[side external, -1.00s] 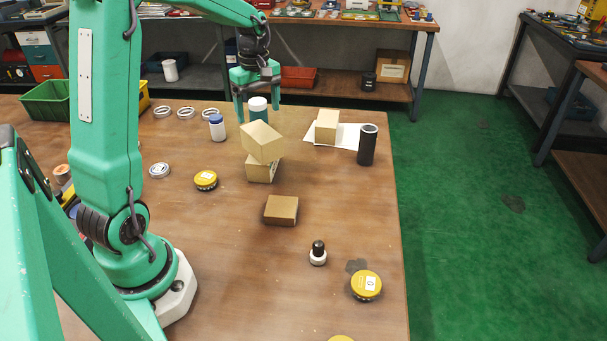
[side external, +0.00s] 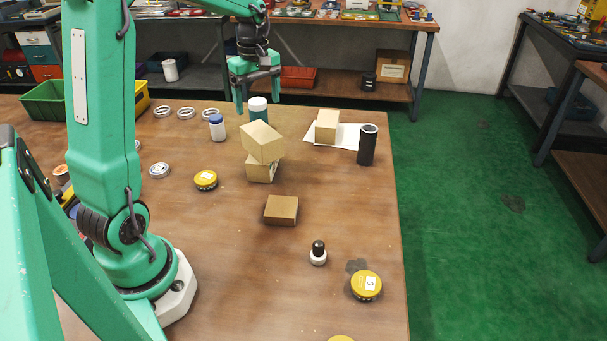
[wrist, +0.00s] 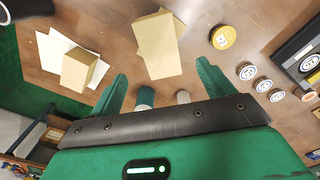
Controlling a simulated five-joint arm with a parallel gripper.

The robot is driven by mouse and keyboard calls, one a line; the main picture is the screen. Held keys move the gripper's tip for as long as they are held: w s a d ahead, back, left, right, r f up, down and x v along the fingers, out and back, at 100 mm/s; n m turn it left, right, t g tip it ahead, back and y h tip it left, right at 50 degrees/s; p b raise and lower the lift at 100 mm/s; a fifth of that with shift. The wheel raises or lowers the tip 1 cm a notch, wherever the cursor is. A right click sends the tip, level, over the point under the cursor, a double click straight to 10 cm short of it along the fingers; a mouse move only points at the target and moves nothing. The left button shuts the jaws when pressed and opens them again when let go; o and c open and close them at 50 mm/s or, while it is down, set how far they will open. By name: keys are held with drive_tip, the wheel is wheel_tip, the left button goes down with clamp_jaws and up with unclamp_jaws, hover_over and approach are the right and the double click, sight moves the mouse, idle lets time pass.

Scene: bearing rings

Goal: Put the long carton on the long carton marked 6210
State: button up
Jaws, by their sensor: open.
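A long tan carton (side external: 262,142) rests on top of another tan carton (side external: 261,171) near the middle of the table. The upper one is turned at an angle to the lower one and overhangs it; no 6210 marking can be read. The upper carton also shows in the wrist view (wrist: 150,48), beyond my fingertips. My gripper (side external: 257,97) is open and empty, above and behind the stack, clear of both cartons. Its two green fingers also show spread apart in the wrist view (wrist: 162,70).
A tan carton (side external: 327,127) stands on white paper (side external: 348,137); a flat brown box (side external: 281,210) lies in front. A teal jar with white lid (side external: 258,108), a white-and-blue bottle (side external: 217,128) and a black cylinder (side external: 367,146) stand nearby.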

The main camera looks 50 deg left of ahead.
drive_tip(key=s+d+r+m+t, duration=0.2)
drive_tip(key=s+d+m, duration=0.6)
drive_tip(key=d+m, duration=0.1)
drive_tip(key=s+d+r+m+t, duration=0.3)
drive_tip(key=s+d+m, duration=0.5)
drive_tip(key=d, duration=0.2)
drive_tip(key=shift+d+m+t, duration=0.15)
drive_tip(key=shift+m+t, duration=0.15)
drive_tip(key=shift+m, duration=0.1)
